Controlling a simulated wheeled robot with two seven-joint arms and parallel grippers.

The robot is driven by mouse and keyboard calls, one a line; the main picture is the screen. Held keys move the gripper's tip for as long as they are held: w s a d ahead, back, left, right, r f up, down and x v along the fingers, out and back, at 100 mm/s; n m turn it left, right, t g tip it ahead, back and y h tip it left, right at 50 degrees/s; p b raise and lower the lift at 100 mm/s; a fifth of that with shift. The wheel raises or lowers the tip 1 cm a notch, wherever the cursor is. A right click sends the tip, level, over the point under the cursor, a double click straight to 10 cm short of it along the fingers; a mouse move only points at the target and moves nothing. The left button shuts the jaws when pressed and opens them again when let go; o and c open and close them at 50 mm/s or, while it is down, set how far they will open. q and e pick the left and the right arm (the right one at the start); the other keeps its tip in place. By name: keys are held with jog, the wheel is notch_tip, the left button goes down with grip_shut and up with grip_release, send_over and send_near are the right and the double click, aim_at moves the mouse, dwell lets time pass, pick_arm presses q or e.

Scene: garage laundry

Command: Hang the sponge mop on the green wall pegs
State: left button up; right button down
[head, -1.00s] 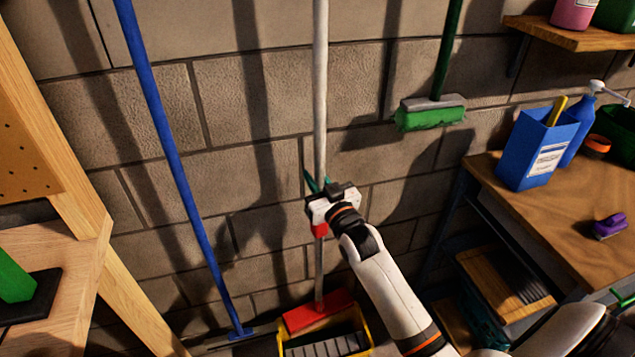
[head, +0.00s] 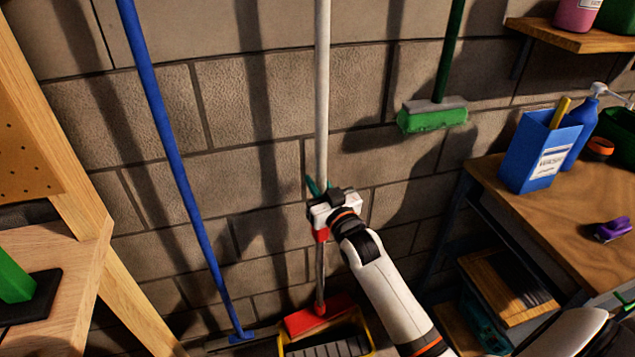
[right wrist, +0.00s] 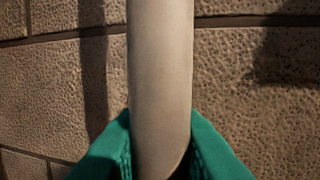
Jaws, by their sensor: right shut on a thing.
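The sponge mop (head: 322,110) stands nearly upright in front of the block wall, with a long pale handle, a red collar and a red head at the bottom. My right gripper (head: 322,192) is shut on the handle just above the red collar. In the right wrist view, the green fingers (right wrist: 160,150) sit on both sides of the pale handle (right wrist: 160,80). The red head is at the back of a yellow bucket (head: 368,325); I cannot tell whether it touches it. The green wall pegs are not in view. My left gripper is not in view.
A blue pole (head: 180,170) leans left of the mop. A green brush (head: 432,117) hangs to the right. A wooden bench (head: 550,215) with a blue box (head: 540,155) stands at right, under a shelf (head: 570,32). A wooden frame (head: 75,200) is at left.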

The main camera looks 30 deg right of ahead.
jog(key=shift+f, duration=0.3)
jog(key=c, duration=1.2)
grip_release()
jog(key=shift+f, duration=0.15)
jog(key=s+f+b, duration=0.1)
jog(key=s, duration=1.1)
jog(key=shift+a, duration=0.35)
jog(key=s+a+f+g+p, duration=0.1)
jog(key=s+f+g, duration=0.2)
jog(key=f, duration=0.9)
jog(key=s+a+f+g+y+p, duration=0.1)
jog(key=s+a+f+g, duration=0.15)
jog(key=f, duration=0.95)
jog(key=s+a+f+g+p, duration=0.1)
jog(key=s+f+g, duration=0.3)
jog(key=f, duration=0.7)
jog(key=s+f+n+g, duration=0.1)
jog(key=s+f+g, duration=0.2)
jog(key=s, duration=0.7)
jog(key=s+a+f+n+g+p, duration=0.1)
jog(key=s+f+g, duration=0.1)
jog(key=s+f, duration=0.6)
jog(key=s+a+f+n+g, duration=0.1)
jog(key=s+f+g, duration=0.2)
jog(key=s+f, duration=0.3)
jog(key=s, duration=0.5)
jog(key=shift+s+a+g, duration=0.25)
jog(key=shift+s+g, duration=0.1)
